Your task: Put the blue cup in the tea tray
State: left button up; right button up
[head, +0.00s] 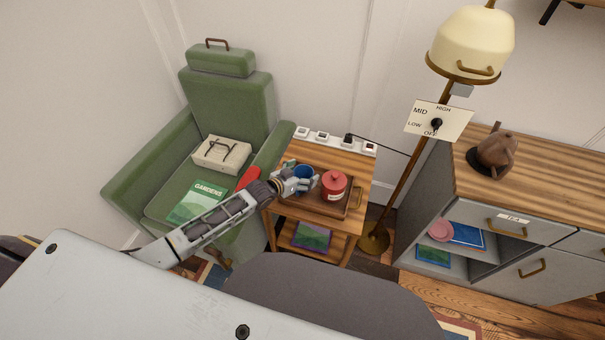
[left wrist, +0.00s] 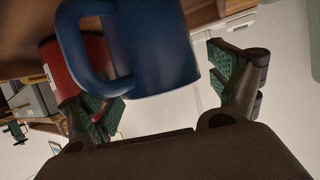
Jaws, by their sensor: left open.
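The blue cup (head: 304,172) is at the left end of the wooden tea tray (head: 318,210), which lies on the small side table. A red lidded canister (head: 334,185) stands in the tray to the cup's right. My left gripper (head: 300,184) is at the cup and hides part of it. In the left wrist view the blue cup (left wrist: 150,45), with its handle at left, fills the space in front of the open fingers (left wrist: 165,85). Whether the cup's base touches the tray is hidden. My right gripper is not in view.
A green armchair (head: 228,110) with a book (head: 197,201) and a cream box (head: 222,154) stands left of the side table. A floor lamp (head: 474,45) and a cabinet (head: 530,175) with a brown teapot (head: 497,153) stand right. Sockets line the table's back edge.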

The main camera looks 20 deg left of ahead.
pick_arm(q)
jog(key=shift+r, duration=0.15)
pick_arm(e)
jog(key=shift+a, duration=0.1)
pick_arm(q)
jog(key=shift+s+a+r, duration=0.2)
jog(key=shift+s+a, duration=0.1)
jog(key=shift+s, duration=0.3)
jog(key=p+v, duration=0.1)
jog(key=v, duration=0.8)
jog(key=shift+s+a+p, duration=0.15)
jog(key=shift+p, duration=0.15)
jog(key=shift+s+a+r, duration=0.2)
jog(key=shift+s+r, duration=0.1)
jog(key=shift+s, duration=0.2)
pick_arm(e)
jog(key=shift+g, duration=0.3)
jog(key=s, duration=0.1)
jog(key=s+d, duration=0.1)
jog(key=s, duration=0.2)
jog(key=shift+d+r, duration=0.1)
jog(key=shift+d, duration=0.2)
